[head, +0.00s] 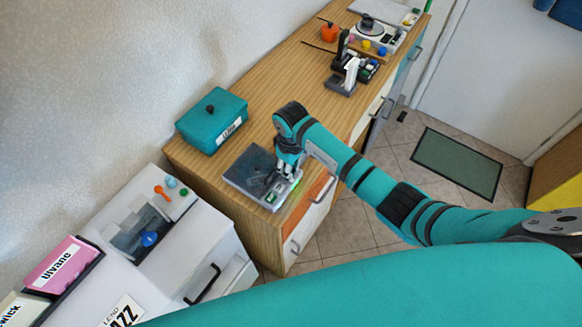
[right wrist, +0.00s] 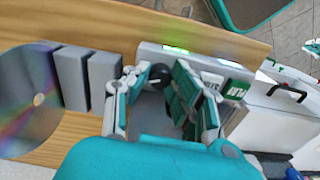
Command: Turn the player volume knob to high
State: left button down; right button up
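The player (head: 247,176) is a grey unit with a dark top and a lit green strip, on the near end of the wooden counter. My right gripper (head: 287,172) points down over its right side. A dark round knob (right wrist: 160,72) shows between the fingertips of my right gripper (right wrist: 157,80). The fingers stand apart on either side of it; I cannot tell whether either touches it. The knob's marking is not readable. My left gripper is not in view.
A teal lidded box (head: 211,121) stands behind the player. A shiny disc (right wrist: 22,105) and two grey blocks (right wrist: 72,78) lie left in the wrist view. A white cabinet (head: 190,250) with small controls stands at the lower left. More devices (head: 352,72) stand farther along the counter.

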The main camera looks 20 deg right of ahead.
jog(key=o, duration=0.5)
jog(key=shift+c, duration=0.2)
notch_tip(320, 180, up, 12)
dwell(0.4)
